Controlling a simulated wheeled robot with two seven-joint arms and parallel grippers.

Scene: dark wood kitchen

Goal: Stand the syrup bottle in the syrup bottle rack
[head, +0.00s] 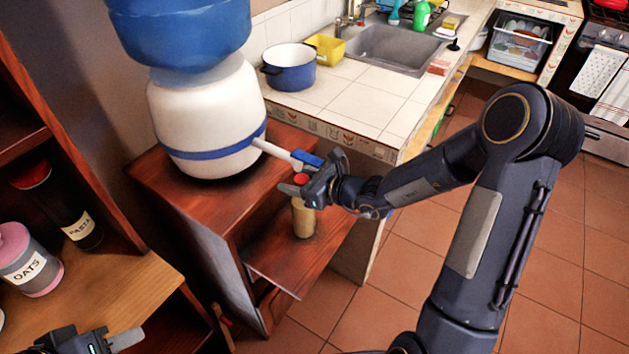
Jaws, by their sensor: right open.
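A small bottle with tan contents (304,218) and a red cap stands upright on a wooden ledge below the water dispenser. I take it for the syrup bottle, but no label is readable. My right gripper (303,180) is open at the bottle's top, with the red cap showing beside its fingers. Whether the fingers touch the bottle is hard to tell. My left gripper (112,343) is at the bottom left edge, mostly cut off, and its jaw state cannot be made out. I cannot make out a syrup bottle rack for certain.
The white dispenser (200,115) has a spout above the ledge (272,262), close to my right gripper. At left, a shelf (110,285) holds an oats jar (30,262) and a pasta jar (75,215). A tiled counter (350,100) carries a blue pot (289,70).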

